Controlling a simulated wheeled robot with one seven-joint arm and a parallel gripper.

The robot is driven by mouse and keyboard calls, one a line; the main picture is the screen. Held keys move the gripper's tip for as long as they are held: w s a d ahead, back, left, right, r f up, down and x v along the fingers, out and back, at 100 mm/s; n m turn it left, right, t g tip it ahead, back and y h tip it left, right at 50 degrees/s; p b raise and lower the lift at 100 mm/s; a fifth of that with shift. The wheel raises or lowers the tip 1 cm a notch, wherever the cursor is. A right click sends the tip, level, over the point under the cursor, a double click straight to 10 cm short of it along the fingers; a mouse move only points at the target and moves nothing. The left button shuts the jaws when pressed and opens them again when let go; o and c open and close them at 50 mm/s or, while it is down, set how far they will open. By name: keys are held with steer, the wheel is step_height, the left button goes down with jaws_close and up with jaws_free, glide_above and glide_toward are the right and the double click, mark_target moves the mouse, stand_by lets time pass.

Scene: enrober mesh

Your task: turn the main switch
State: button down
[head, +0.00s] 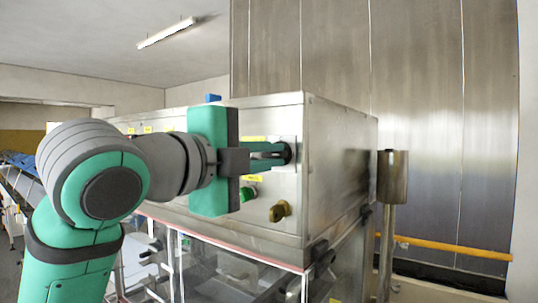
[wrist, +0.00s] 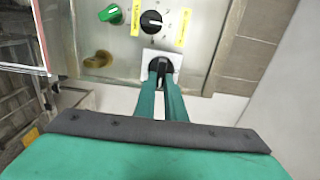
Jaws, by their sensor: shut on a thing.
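The main switch, a black rotary knob on a pale square plate (wrist: 176,59), is on the steel control panel. Its black knob (wrist: 158,66) shows between my fingertips in the wrist view. My gripper (head: 276,154) reaches the panel from the left in the head view, its two green fingers shut on the knob. The knob is partly hidden by the fingers there, and only its dark edge (head: 288,153) shows. The fingers (wrist: 160,80) lie on either side of the knob in the wrist view. I cannot read the switch's exact position.
A green knob (head: 250,193) and a brass-coloured knob (head: 280,211) sit below the fingers on the steel cabinet (head: 338,165). Another black selector (wrist: 151,22) lies between yellow labels close by. A metal post (head: 391,180) and a yellow rail (head: 450,247) stand to the right.

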stand_by(0.5)
steer(key=c, duration=1.8)
jaws_free()
steer(key=v, duration=1.1)
